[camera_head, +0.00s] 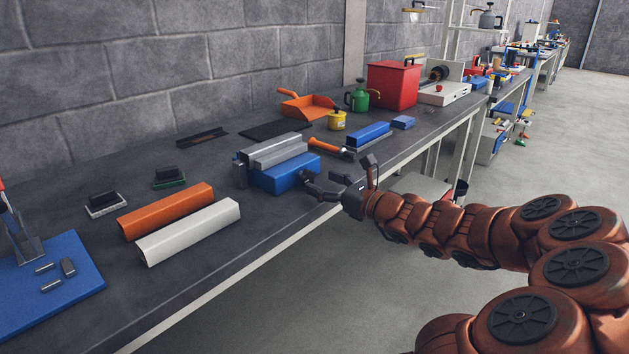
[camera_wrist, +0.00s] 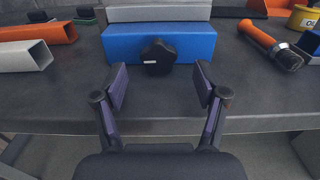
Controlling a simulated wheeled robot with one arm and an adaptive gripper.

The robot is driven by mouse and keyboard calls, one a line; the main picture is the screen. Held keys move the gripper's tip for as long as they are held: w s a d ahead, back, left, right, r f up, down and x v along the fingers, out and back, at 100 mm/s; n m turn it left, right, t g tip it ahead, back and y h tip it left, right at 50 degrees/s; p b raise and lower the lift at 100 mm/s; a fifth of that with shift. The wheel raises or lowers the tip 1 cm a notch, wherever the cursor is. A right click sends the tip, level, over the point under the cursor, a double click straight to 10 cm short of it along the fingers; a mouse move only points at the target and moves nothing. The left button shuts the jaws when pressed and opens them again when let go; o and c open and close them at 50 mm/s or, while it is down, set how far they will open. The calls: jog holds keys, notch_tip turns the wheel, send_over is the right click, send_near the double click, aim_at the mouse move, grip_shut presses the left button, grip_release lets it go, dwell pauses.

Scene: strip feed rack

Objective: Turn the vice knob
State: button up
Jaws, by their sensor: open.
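The vice has a blue body (camera_head: 285,176) and grey metal jaws (camera_head: 272,151), and sits on the dark bench. The wrist view shows its blue front face (camera_wrist: 190,43) with the black lobed vice knob (camera_wrist: 158,57) at the middle. In the head view I cannot make out the knob clearly near my gripper. My gripper (camera_head: 345,178) is at the bench's front edge, just in front of the vice. In the wrist view my gripper (camera_wrist: 160,88) is open and empty, its two fingers apart on either side of the knob and short of it, not touching.
An orange profile (camera_head: 166,210) and a white profile (camera_head: 188,232) lie left of the vice. An orange-handled hammer (camera_wrist: 268,43) lies to its right. A blue block (camera_head: 368,134) and a red box (camera_head: 393,85) stand farther back. The floor before the bench is clear.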

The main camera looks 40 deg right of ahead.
aim_at(309, 178)
jog(key=shift+x, duration=1.7)
jog(key=shift+a, duration=0.1)
jog(key=shift+c, duration=0.4)
jog(key=c, duration=1.1)
jog(key=shift+o, duration=0.2)
jog(key=n+b, duration=0.2)
jog(key=b, duration=0.1)
jog(key=shift+f+n, duration=0.2)
jog(key=shift+n, duration=0.2)
jog(key=shift+r+n+b, duration=0.15)
jog(key=shift+n+b, duration=0.6)
jog(key=shift+n, duration=0.25)
jog(key=o, duration=1.1)
